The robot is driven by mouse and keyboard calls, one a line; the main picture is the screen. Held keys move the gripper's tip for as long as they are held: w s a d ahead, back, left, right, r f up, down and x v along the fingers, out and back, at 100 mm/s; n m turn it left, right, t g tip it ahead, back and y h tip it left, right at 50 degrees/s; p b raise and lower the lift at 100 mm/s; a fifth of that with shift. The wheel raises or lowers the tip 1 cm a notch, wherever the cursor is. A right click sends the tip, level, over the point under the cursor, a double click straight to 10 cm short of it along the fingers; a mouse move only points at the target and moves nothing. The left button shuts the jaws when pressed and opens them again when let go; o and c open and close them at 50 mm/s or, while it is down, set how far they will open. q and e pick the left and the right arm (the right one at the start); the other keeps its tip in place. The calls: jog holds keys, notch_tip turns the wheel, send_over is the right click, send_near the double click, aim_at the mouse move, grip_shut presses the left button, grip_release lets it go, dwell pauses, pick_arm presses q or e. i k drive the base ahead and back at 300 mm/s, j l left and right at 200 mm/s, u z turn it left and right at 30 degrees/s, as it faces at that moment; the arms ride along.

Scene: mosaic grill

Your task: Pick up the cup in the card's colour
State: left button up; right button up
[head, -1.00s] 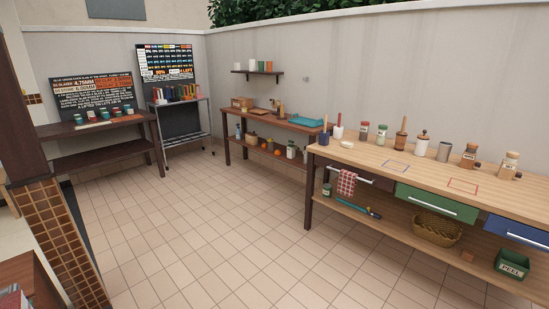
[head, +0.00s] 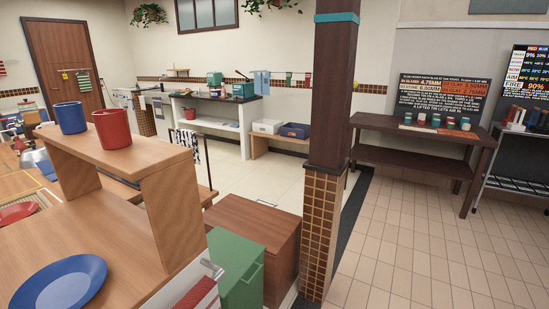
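A blue cup (head: 70,117) and a red cup (head: 112,128) stand upright side by side on a raised wooden shelf (head: 88,152) at the left of the head view. The red cup is nearer and to the right of the blue one. I cannot make out a colour card. Neither of my grippers shows in the view.
The shelf stands on a wooden counter (head: 125,262) with a blue plate (head: 60,283) in front and a red dish (head: 18,212) at left. Tiled floor (head: 400,250) is clear beyond.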

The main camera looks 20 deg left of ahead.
aim_at(112, 126)
jog(key=i+l+u, duration=0.2)
jog(key=i+u, duration=0.15)
jog(key=u, duration=0.15)
jog(key=i+l+u, duration=0.3)
jog(key=u, duration=0.2)
jog(key=i+l+u, duration=0.2)
jog(key=l+u, duration=0.25)
jog(key=i+l+u, duration=0.15)
jog(key=l+u, duration=0.35)
